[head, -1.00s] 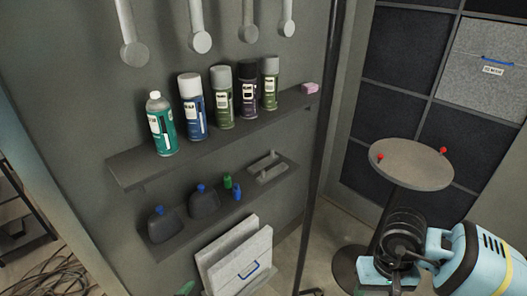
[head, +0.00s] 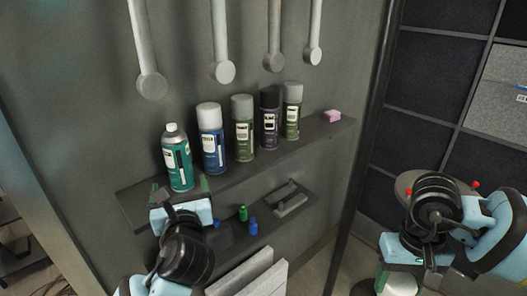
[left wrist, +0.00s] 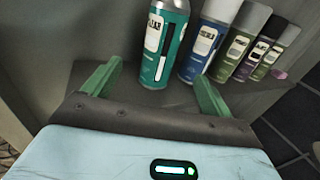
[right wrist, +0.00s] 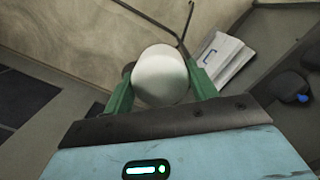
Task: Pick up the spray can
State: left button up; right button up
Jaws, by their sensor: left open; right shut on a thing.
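Several spray cans stand upright in a row on the upper shelf (head: 312,130). The leftmost is a teal can (head: 178,160) with a silver top. A blue can (head: 212,145) with a grey cap stands to its right. My left gripper (left wrist: 155,90) is open and empty. In the left wrist view its fingers point at the teal can (left wrist: 166,40), which lies ahead between their lines. My right gripper (right wrist: 160,85) is shut on a white-topped cylinder (right wrist: 161,72), away from the shelf at the lower right of the head view. Most of the cylinder's body is hidden.
Two green cans and a dark purple can (head: 269,120) fill the row's right side, with a pink block (head: 332,116) at the shelf end. The lower shelf holds small green and blue bottles (head: 253,226). A dark pole (head: 365,140) and a round table (head: 408,183) stand to the right.

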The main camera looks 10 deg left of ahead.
aim_at(178, 159)
pick_arm(q)
jog(key=shift+s+r, duration=0.1)
jog(key=shift+x, duration=6.05)
jog(key=shift+d+r, duration=0.1)
jog(key=c, duration=1.2)
